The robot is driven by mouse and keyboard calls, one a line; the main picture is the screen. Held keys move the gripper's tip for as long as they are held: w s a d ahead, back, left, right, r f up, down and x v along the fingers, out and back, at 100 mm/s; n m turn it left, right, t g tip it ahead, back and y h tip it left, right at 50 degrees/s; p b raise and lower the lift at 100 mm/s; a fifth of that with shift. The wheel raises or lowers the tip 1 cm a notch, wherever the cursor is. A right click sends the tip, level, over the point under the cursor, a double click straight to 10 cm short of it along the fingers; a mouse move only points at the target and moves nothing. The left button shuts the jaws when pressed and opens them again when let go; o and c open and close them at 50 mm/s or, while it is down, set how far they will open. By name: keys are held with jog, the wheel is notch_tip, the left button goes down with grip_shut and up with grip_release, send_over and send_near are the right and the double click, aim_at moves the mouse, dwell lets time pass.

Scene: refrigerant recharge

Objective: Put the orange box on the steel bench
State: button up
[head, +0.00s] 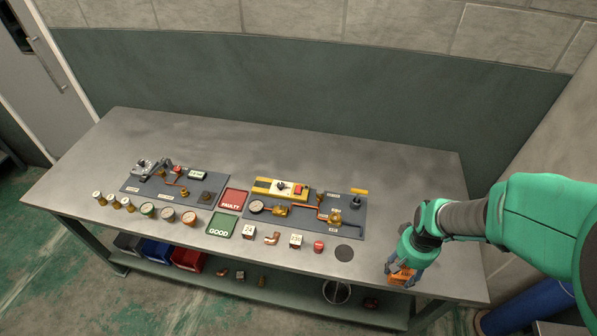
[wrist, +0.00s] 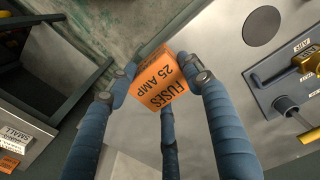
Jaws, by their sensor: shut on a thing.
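My gripper (head: 403,272) is at the front right part of the steel bench (head: 410,180), near its front edge. Its blue-grey fingers are closed around an orange box (wrist: 158,82), which reads "FUSES 25 AMP" in the wrist view. In the head view the orange box (head: 402,275) is partly hidden by the fingers. In the wrist view my gripper (wrist: 160,75) has one finger on each side of the box and another behind it. The bare bench top (wrist: 225,45) lies to the right of the box there. I cannot tell whether the box touches the bench.
Two dark panels with fittings (head: 170,187) (head: 350,225), a red tray (head: 233,199), a green tray (head: 221,225) and several small parts stand left of my gripper. A black disc (head: 344,252) lies nearest. The bench's back right is clear.

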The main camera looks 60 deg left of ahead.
jog(key=shift+w, duration=0.15)
dwell(0.4)
jog(key=w+a, duration=0.3)
jog(key=w+a+f, duration=0.1)
jog(key=w+a, duration=0.2)
jog(key=w, duration=0.1)
jog(key=w+a+b, duration=0.1)
jog(key=w+a, duration=0.2)
jog(key=w, duration=0.1)
jog(key=shift+w+a+f, duration=0.15)
jog(key=shift+a, duration=0.25)
jog(key=shift+w+a, duration=0.1)
jog(key=shift+w+a+f, duration=0.1)
jog(key=shift+w+a, duration=0.05)
jog(key=shift+w, duration=0.05)
jog(key=shift+f, duration=1.75)
jog(key=shift+f, duration=0.1)
jog(key=o, duration=1.2)
